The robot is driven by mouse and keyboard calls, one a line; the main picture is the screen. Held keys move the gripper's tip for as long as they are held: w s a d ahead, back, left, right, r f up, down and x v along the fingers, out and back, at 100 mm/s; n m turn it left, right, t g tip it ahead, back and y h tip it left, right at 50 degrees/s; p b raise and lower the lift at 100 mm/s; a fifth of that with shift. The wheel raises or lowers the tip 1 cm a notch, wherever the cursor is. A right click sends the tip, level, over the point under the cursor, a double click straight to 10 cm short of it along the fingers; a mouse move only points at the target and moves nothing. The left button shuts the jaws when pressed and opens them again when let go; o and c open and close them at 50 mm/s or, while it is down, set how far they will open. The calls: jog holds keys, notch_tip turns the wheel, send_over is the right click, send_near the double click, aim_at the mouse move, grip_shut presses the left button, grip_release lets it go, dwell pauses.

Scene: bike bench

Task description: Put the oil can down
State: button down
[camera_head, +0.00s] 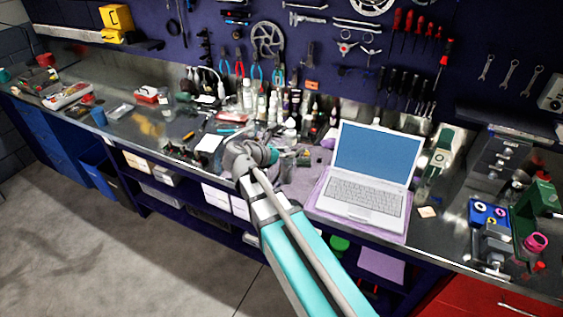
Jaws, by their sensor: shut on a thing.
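My arm reaches up from the bottom of the view to the bench, and its wrist is over the middle of the worktop, left of the laptop. My gripper (287,163) is small and dark beyond the wrist and partly hidden by it. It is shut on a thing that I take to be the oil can. I cannot make out the can's outline among the dark shapes there, nor whether it touches the bench. The metal worktop (150,125) runs across the view.
An open laptop (375,170) stands on a purple mat to the right of my wrist. Several bottles (270,105) stand behind it. A vise (497,245) and a blue tray (488,212) are at the right.

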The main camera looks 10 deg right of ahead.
jog(key=a+n+t+y, duration=0.1)
jog(key=a+r+n+t+y, duration=0.1)
jog(key=a+r+n+t+p, duration=0.1)
jog(key=a+n+t, duration=0.1)
jog(key=shift+w+y, duration=0.1)
jog(key=shift+y, duration=0.3)
jog(key=w+a+f+b, duration=0.1)
jog(key=w+f+b, duration=0.8)
jog(key=w, duration=0.4)
jog(key=shift+a, duration=0.4)
jog(key=shift+w+f+b, duration=0.2)
jog(key=shift+f+b, duration=0.8)
jog(key=shift+w+f+b, duration=0.2)
jog(key=shift+f+b, duration=0.8)
